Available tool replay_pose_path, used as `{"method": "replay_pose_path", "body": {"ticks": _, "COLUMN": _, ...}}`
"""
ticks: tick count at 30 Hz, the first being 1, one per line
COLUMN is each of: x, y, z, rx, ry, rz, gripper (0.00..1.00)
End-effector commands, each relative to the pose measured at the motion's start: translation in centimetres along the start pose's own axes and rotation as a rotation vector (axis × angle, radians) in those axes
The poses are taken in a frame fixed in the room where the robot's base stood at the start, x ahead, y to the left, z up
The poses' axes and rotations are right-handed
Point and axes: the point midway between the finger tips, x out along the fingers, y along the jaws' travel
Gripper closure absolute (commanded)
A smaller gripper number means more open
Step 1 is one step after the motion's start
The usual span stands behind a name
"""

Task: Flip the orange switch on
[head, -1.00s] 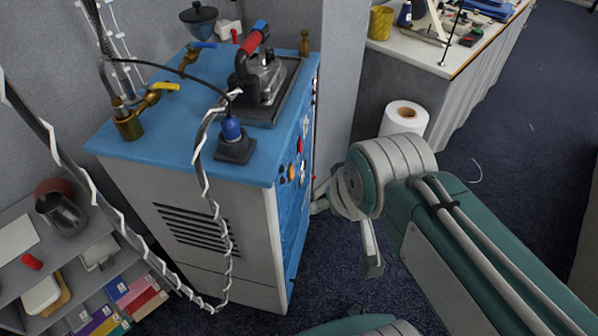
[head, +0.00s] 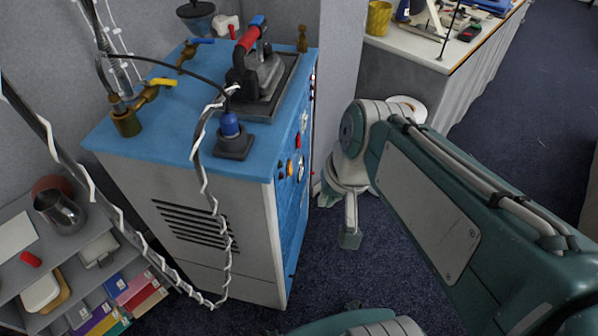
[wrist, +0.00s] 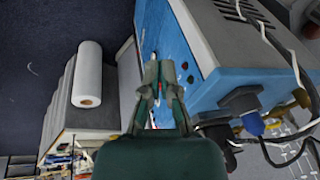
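The blue-topped machine (head: 175,142) stands at the left of the head view. Its blue front panel (head: 293,215) faces right and carries several small knobs and buttons. An orange one (head: 290,167), the orange switch as far as I can tell, sits there; its on or off position is too small to read. In the wrist view my gripper (wrist: 160,68) points toward the blue panel (wrist: 176,42). Its fingers are close together and look shut, with nothing clearly held. They cover part of the panel. In the head view my arm reaches down right of the panel, apart from it.
An iron (head: 258,75) and a dark-based blue plug (head: 231,130) stand on the machine. A wrapped cable (head: 207,190) hangs down its side. A shelf with a jug (head: 62,210) is at left.

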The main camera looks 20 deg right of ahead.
Motion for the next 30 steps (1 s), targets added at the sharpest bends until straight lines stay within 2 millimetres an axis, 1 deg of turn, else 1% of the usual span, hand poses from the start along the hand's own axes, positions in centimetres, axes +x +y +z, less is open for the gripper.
{"method": "replay_pose_path", "body": {"ticks": 3, "x": 1.5, "y": 0.2, "z": -0.8, "rx": 0.134, "ry": -0.105, "rz": -0.046, "gripper": 1.00}}
{"method": "replay_pose_path", "body": {"ticks": 11, "x": 4.4, "y": 0.4, "z": -2.5, "rx": 0.418, "ry": -0.309, "rz": -0.164, "gripper": 1.00}}
{"method": "replay_pose_path", "body": {"ticks": 17, "x": 6.6, "y": 1.0, "z": -4.3, "rx": 0.642, "ry": -0.453, "rz": -0.269, "gripper": 1.00}}
{"method": "replay_pose_path", "body": {"ticks": 23, "x": 8.8, "y": 2.1, "z": -6.4, "rx": 0.866, "ry": -0.587, "rz": -0.387, "gripper": 1.00}}
{"method": "replay_pose_path", "body": {"ticks": 30, "x": 11.7, "y": 4.3, "z": -9.1, "rx": 1.132, "ry": -0.727, "rz": -0.550, "gripper": 1.00}}
